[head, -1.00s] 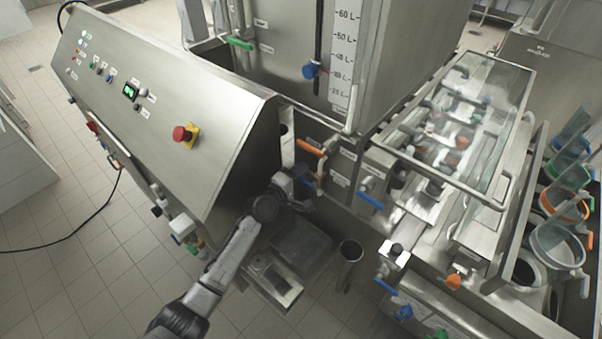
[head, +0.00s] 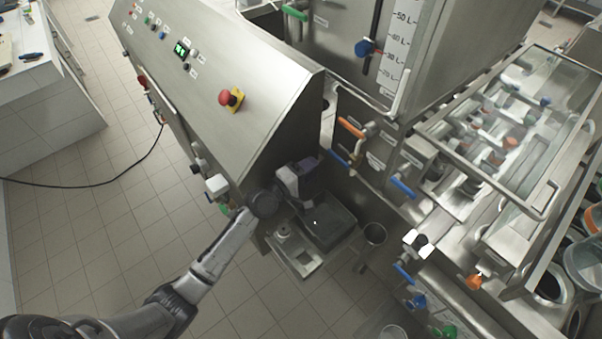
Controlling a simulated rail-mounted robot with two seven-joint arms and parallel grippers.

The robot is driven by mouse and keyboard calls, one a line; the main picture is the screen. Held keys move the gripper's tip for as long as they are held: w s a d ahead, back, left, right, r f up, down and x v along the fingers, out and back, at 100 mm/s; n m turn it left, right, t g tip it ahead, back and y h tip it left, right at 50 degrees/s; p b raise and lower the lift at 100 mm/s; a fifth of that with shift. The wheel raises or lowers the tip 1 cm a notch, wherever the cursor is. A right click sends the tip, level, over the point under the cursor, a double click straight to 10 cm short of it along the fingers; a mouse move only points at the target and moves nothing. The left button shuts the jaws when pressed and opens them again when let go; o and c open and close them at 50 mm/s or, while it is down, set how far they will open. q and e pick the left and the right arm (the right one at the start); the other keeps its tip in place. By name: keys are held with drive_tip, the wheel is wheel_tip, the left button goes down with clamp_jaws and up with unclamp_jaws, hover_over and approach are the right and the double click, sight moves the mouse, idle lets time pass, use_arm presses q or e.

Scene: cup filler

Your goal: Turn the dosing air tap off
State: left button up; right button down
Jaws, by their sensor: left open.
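Several lever taps show in the head view, and their labels are too small to read, so I cannot tell which is the dosing air tap. One has an orange handle (head: 350,128) below the tank. A blue handle (head: 340,158) sits just under it, close to my left gripper. Another blue handle (head: 403,188) is to the right, and one more blue handle (head: 403,275) is lower right. My left gripper (head: 308,172) is open beside the control cabinet, left of the orange handle and apart from it. Its fingertips are hard to make out. My right gripper is not in view.
The control cabinet (head: 235,75) with a red stop button (head: 227,97) stands left of the taps. A glass-covered filler (head: 520,130) is at right. Tiled floor at left is open.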

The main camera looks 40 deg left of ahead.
use_arm(q)
drive_tip(key=shift+v, duration=1.6)
drive_tip(key=s+d+f+m+g+y, duration=0.2)
drive_tip(key=s+f+m+g, duration=0.3)
drive_tip(key=s, duration=0.6)
drive_tip(key=s+d+f+m+g+y, duration=0.15)
drive_tip(key=s+m+g, duration=0.35)
drive_tip(key=s, duration=0.7)
drive_tip(key=s+d+f+m+g+y, duration=0.1)
drive_tip(key=s+d+f+m+g, duration=0.25)
drive_tip(key=s+m, duration=0.55)
wheel_tip(320, 180, up, 26)
drive_tip(key=s+n+p, duration=0.1)
drive_tip(key=n+p, duration=0.1)
drive_tip(key=p, duration=2.4)
drive_tip(key=shift+s+a, duration=0.3)
drive_tip(key=shift+s, duration=0.05)
